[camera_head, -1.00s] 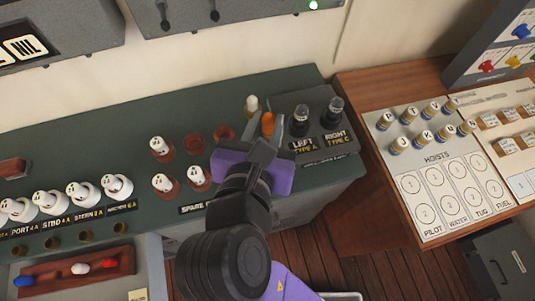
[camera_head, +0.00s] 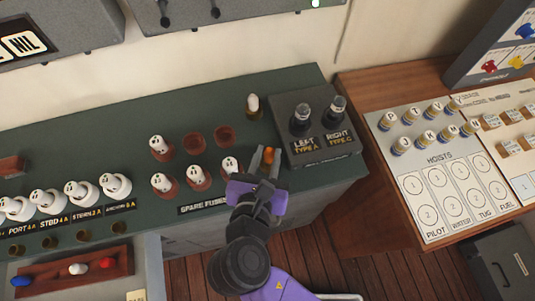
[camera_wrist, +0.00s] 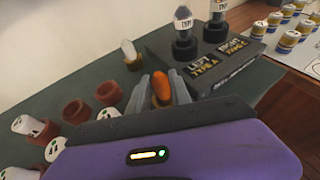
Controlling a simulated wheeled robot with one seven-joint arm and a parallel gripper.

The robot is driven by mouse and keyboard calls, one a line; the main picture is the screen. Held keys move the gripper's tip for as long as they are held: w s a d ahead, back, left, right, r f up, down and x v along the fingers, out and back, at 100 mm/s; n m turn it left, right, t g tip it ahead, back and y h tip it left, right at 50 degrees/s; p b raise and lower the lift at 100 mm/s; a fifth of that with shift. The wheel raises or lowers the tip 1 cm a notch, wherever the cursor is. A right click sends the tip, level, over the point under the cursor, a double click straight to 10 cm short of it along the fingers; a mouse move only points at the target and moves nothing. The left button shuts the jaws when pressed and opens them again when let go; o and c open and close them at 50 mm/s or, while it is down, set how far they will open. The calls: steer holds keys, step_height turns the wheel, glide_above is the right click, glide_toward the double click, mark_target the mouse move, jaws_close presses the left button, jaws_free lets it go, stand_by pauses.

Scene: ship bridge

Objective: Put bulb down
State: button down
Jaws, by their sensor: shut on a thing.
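My gripper (camera_head: 264,160) is shut on an orange bulb (camera_head: 268,156). In the wrist view the orange bulb (camera_wrist: 162,88) stands up between the two grey fingers. It is over the green counter (camera_head: 270,97), near its front edge and left of the lamp box. Its lower end is hidden by the fingers, so I cannot tell whether it touches the counter. A white bulb (camera_head: 253,104) stands in a brown holder behind it. The grey box (camera_head: 320,150) marked LEFT TYPE A and RIGHT TYPE C carries two clear-topped bulbs (camera_head: 301,118) in dark sockets.
White-capped spare fuses (camera_head: 162,183) stand in brown holders left of my gripper. Two empty brown holders (camera_head: 222,135) are behind them. A panel marked HOISTS (camera_head: 440,165) with several pegs lies on the wooden desk at right.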

steer(key=c, duration=1.2)
jaws_free()
steer(key=shift+o, duration=0.2)
steer(key=shift+s, duration=0.1)
steer(key=v, duration=1.2)
steer(key=shift+d, duration=0.1)
